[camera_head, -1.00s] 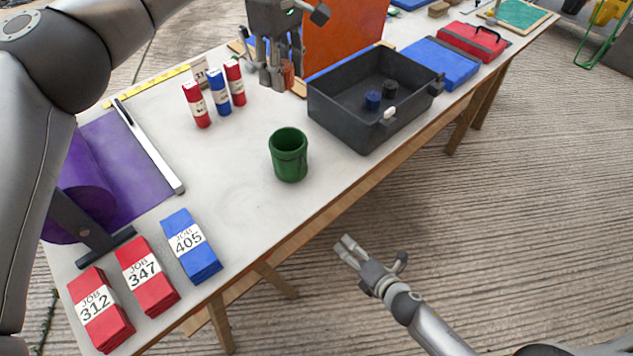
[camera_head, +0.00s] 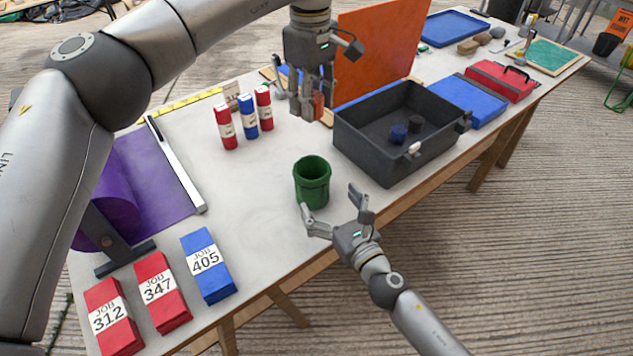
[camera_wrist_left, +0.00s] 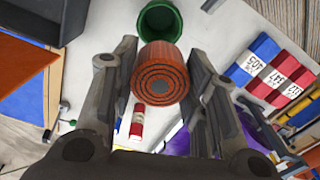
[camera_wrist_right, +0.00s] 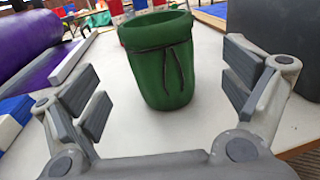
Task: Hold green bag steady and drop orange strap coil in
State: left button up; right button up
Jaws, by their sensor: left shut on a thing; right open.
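The green bag (camera_head: 311,184) stands upright and open-topped on the table, with a dark drawstring seen in the right wrist view (camera_wrist_right: 163,75). My right gripper (camera_head: 333,205) is open at the near side of the bag, its fingers spread to either side and apart from it; it also shows in the right wrist view (camera_wrist_right: 163,95). My left gripper (camera_head: 309,108) is shut on the orange strap coil (camera_wrist_left: 160,75), whose spiral end shows between the fingers. It holds the coil above the table, behind the bag. In the head view the coil is mostly hidden by the fingers.
A black open tray (camera_head: 385,165) with small dark items stands right of the bag. Red and blue rolls (camera_head: 249,122) stand at the back left. A purple roll (camera_head: 105,215) and labelled JOB stacks (camera_head: 208,266) lie left. An orange panel (camera_head: 372,50) rises behind my left gripper.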

aim_at(306, 169)
pick_arm(q)
jog(key=shift+w, duration=0.1)
pick_arm(e)
jog(key=x, duration=0.8)
jog(key=shift+w+a, duration=0.2)
jog(key=shift+w, duration=0.1)
jog(key=c, duration=1.3)
pick_arm(q)
notch_tip(306, 169, down, 13)
dwell(0.4)
jog(key=o, duration=1.1)
notch_tip(306, 169, up, 12)
